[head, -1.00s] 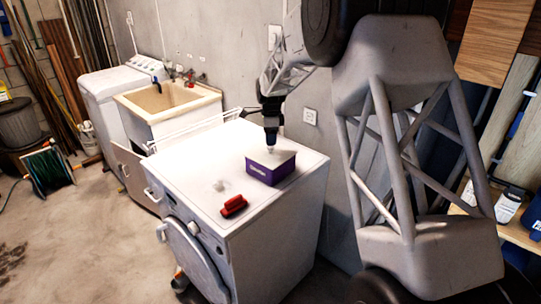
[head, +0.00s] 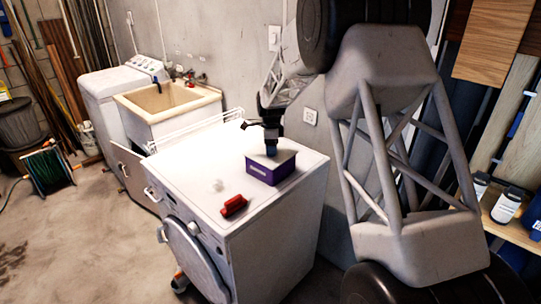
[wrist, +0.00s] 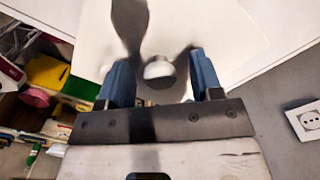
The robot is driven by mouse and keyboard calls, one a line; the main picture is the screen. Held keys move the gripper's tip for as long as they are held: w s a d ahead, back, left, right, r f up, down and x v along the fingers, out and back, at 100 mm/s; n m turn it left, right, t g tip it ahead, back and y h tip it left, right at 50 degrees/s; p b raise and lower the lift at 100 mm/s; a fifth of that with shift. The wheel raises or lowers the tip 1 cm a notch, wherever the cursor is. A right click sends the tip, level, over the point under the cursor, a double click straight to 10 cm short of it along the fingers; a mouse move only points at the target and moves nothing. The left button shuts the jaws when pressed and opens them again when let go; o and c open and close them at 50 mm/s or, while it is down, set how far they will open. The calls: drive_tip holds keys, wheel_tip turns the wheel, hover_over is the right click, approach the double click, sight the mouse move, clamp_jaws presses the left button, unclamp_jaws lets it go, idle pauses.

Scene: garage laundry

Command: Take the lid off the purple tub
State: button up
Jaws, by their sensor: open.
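The purple tub (head: 262,175) stands on the white washer top, near its back right. Its pale lid (head: 287,157) sits on it and also shows in the wrist view (wrist: 215,28). A round metallic knob (wrist: 158,69) stands up from the lid. My gripper (head: 271,150) points down at the lid from above. In the wrist view my gripper (wrist: 161,78) is open, with one blue finger on each side of the knob and a gap to each. The arm's end hides the knob in the head view.
On the washer (head: 195,168) a red object (head: 233,206) and a small whitish item (head: 218,185) lie in front of the tub. A wall (head: 228,70) with sockets rises behind. A sink (head: 165,100) stands at the back left. The washer top's left part is clear.

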drive_tip(key=c, duration=1)
drive_tip(key=shift+r, duration=0.2)
drive_tip(key=shift+r, duration=0.6)
wheel_tip(320, 180, up, 2)
drive_tip(key=shift+r, duration=0.1)
drive_tip(key=s+d, duration=0.1)
drive_tip(key=s, duration=0.9)
drive_tip(key=s+d+r, duration=0.1)
drive_tip(key=s, duration=0.4)
drive_tip(key=shift+s+d+r, duration=0.1)
drive_tip(key=shift+s+d, duration=0.2)
drive_tip(key=shift+s, duration=0.1)
